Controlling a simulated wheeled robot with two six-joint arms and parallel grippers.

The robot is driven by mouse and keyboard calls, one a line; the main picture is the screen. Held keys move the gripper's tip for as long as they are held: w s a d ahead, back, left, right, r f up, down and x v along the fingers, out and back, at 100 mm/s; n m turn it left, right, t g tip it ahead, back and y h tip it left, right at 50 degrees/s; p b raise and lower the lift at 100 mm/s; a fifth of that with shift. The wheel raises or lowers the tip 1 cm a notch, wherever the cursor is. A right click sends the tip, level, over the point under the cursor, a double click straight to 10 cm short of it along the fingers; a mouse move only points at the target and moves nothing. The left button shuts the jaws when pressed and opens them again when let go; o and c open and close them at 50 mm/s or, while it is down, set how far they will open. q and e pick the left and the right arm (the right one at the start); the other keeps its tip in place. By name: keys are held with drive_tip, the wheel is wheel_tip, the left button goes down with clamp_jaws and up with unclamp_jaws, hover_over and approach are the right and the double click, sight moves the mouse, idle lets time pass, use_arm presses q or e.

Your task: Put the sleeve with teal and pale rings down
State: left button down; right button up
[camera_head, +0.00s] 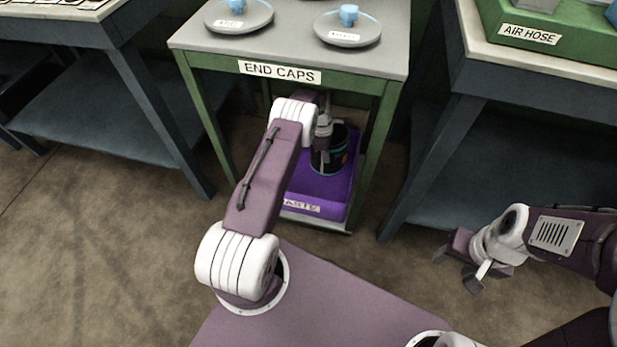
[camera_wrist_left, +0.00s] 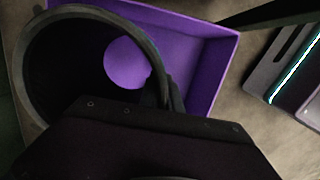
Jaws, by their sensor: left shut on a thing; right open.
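The sleeve (camera_head: 327,161) is a dark, open tube with teal and pale rings, in the middle of the head view under the end-caps table. My left gripper (camera_head: 324,128) is shut on its wall near the top. The sleeve is upright or nearly so, over a purple bin (camera_head: 335,202). In the left wrist view the sleeve's round rim (camera_wrist_left: 32,102) fills the upper left, and purple shows through its bore. I cannot tell whether its bottom touches the bin floor. My right gripper (camera_head: 457,269) is open and empty at the right.
The end-caps table (camera_head: 220,48) stands over the bin, its green legs close on both sides, with two grey caps (camera_head: 238,15) (camera_head: 347,30) on top. The bin's label (camera_head: 300,205) is partly hidden and ends in "ASTE". A table with an air-hose sign (camera_head: 530,34) stands right.

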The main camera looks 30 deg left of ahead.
use_arm(q)
drive_tip(key=s+a+f+b, duration=0.6)
drive_tip(key=s+f+b, duration=0.1)
drive_tip(key=s+f, duration=0.2)
drive_tip(key=shift+f, duration=0.8)
drive_tip(key=c, duration=2)
unclamp_jaws()
drive_tip(key=shift+a+f, duration=0.1)
drive_tip(key=shift+f, duration=0.1)
drive_tip(key=o, duration=0.4)
drive_tip(key=shift+o, duration=0.2)
wheel_tip(320, 180, up, 8)
drive_tip(key=a+p, duration=0.1)
drive_tip(key=p, duration=0.3)
drive_tip(key=shift+s+p, duration=0.2)
drive_tip(key=shift+p, duration=0.1)
drive_tip(key=shift+f, duration=0.1)
